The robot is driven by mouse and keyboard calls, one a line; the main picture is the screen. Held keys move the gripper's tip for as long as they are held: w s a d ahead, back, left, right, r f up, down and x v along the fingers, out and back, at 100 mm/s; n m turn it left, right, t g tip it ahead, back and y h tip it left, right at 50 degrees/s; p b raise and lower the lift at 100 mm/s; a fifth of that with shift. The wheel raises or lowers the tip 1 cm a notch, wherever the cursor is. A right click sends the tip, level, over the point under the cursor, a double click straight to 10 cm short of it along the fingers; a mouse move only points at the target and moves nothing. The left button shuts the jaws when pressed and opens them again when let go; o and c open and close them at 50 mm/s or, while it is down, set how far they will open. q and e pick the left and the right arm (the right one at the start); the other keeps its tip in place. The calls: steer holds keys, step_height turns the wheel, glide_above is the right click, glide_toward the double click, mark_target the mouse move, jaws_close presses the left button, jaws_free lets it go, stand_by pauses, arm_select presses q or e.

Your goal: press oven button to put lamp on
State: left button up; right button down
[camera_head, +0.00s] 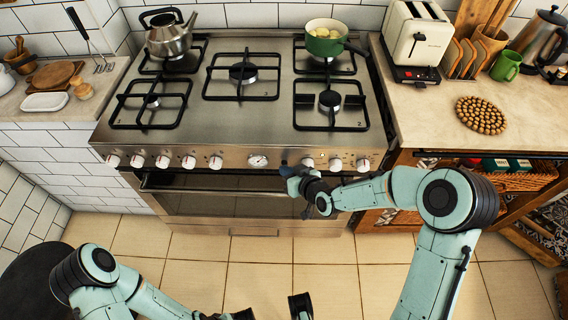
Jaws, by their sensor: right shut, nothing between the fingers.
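The oven (225,203) is a stainless steel range below the hob, with its door closed. Its front panel (236,158) carries white knobs and a round dial (258,161). My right gripper (285,168) is shut and empty, with its dark tips at the panel just right of the dial. Whether the tips touch the panel I cannot tell. The hand hides that part of the panel, and no separate button shows clearly there. The oven window looks dark, with no clear lamp glow. My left gripper (271,310) is low at the bottom edge, partly cut off, away from the oven.
A kettle (171,36) and a green pot (324,41) stand on the rear burners. A toaster (415,40), green mug (506,66) and beaded trivet (480,115) are on the right counter. The tiled floor (250,250) before the oven is clear.

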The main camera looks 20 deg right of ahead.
steer(key=shift+w, duration=0.15)
stand_by(0.4)
steer(key=shift+s+a+b, duration=0.1)
steer(key=shift+s+b, duration=0.2)
steer(key=shift+s, duration=0.25)
steer(key=shift+s, duration=0.1)
steer(key=shift+s+a+b, duration=0.3)
steer(key=shift+s, duration=0.6)
steer(key=shift+s+a+b, duration=0.25)
steer(key=shift+s+b, duration=0.05)
steer(key=shift+s, duration=0.65)
steer(key=shift+s+a+b, duration=0.3)
steer(key=shift+s, duration=0.6)
